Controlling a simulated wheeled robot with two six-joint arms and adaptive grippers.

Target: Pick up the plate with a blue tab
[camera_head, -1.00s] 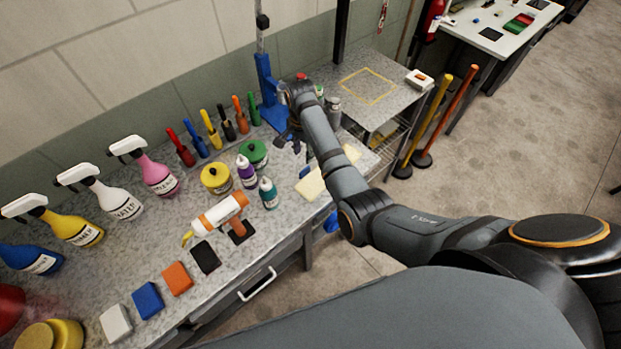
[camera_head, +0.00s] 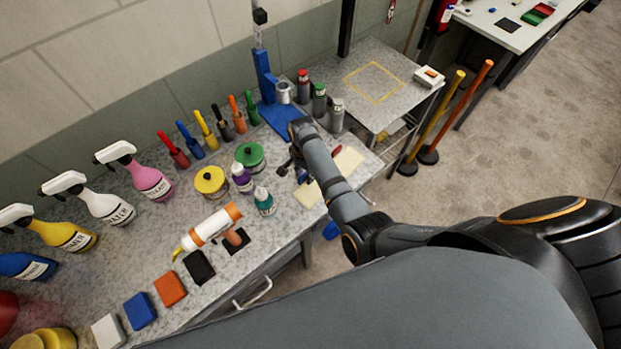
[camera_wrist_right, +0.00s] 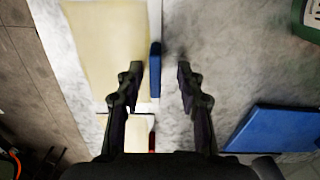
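A cream plate (camera_wrist_right: 108,45) with a blue tab (camera_wrist_right: 155,70) on its edge lies on the bench in the right wrist view. In the head view the plate (camera_head: 308,196) is partly hidden by my right arm. My right gripper (camera_wrist_right: 159,78) is open, with the blue tab in the gap between its fingers as seen from the wrist. In the head view the right gripper (camera_head: 289,171) is beside the plate's tab side; I cannot tell its exact height. A second cream plate (camera_head: 349,160) with a red tab (camera_head: 336,150) lies behind. My left gripper is out of view.
A teal bottle (camera_head: 264,201), a purple bottle (camera_head: 242,178) and a green tub (camera_head: 250,156) stand left of the right gripper. A blue stand (camera_head: 277,117) and several cans (camera_head: 319,100) stand behind. The bench's front edge is close to the plate.

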